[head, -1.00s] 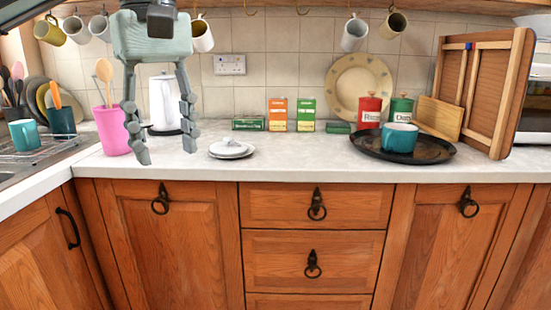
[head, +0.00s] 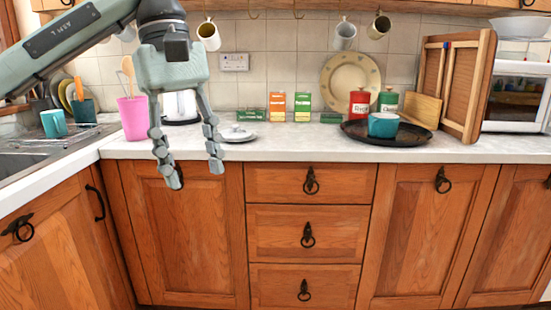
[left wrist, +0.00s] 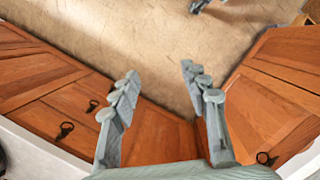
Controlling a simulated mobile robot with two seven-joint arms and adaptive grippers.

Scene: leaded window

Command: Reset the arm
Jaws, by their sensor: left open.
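My left gripper (head: 196,178) hangs fingers down in the head view, in front of the counter and the cupboard door below it. Its two fingers are spread apart with nothing between them. My left arm comes in from the upper left. My right gripper does not show.
A teal cup (head: 383,124) stands on a black tray (head: 420,139) on the white counter (head: 290,147). A pink utensil holder (head: 133,118) and a small white lidded dish (head: 237,134) are behind the gripper. Mugs hang above. The counter's middle front is clear.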

